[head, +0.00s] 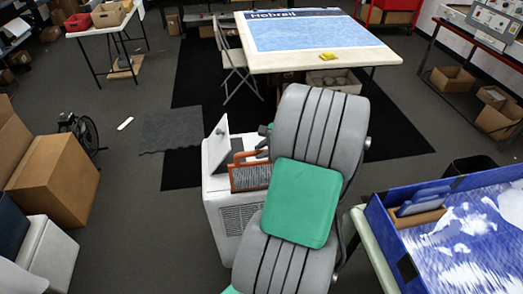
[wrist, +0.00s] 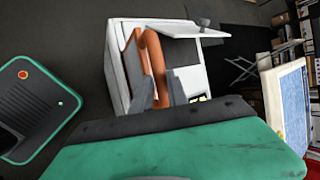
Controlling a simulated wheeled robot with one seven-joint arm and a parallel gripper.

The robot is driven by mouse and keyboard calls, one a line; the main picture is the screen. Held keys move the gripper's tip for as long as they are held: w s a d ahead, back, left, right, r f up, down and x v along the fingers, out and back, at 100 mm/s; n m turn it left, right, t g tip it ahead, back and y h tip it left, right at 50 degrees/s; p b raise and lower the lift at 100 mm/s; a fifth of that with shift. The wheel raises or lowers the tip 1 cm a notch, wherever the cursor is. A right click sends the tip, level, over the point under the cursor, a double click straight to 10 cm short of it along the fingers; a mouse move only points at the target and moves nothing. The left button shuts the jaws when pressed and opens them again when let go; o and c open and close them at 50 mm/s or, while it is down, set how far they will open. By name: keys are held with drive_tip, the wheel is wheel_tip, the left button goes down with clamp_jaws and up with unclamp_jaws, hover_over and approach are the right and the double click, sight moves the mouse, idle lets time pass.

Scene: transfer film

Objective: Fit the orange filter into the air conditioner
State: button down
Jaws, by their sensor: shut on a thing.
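The orange filter (head: 235,179), an orange frame around dark grey pleats, is upright at the top of the white air conditioner (head: 222,218). The unit's white lid (head: 217,143) stands raised on the left. In the wrist view the filter (wrist: 153,55) shows as an orange bar between my gripper's grey fingers (wrist: 160,92), which are shut on it. The air conditioner (wrist: 188,78) is around and behind it there. My arm hides part of the filter and unit in the head view. I cannot tell how deep the filter sits in the opening.
A table with a blue-and-white top (head: 305,38) stands behind, with a yellow item (head: 328,56) on it. A blue-walled display (head: 455,225) is at the right. Cardboard boxes (head: 55,178) are at the left. The floor left of the air conditioner is mostly clear.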

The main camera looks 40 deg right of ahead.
sight(259, 179)
drive_tip(key=shift+f+b, duration=4.25)
drive_tip(key=shift+f, duration=3.2)
drive_tip(key=c, duration=1.2)
unclamp_jaws()
drive_tip(key=shift+c, duration=0.2)
drive_tip(key=shift+s+r, duration=0.1)
drive_tip(key=shift+r, duration=0.05)
drive_tip(key=v, duration=0.7)
drive_tip(key=shift+r, duration=0.25)
drive_tip(key=shift+s, duration=0.15)
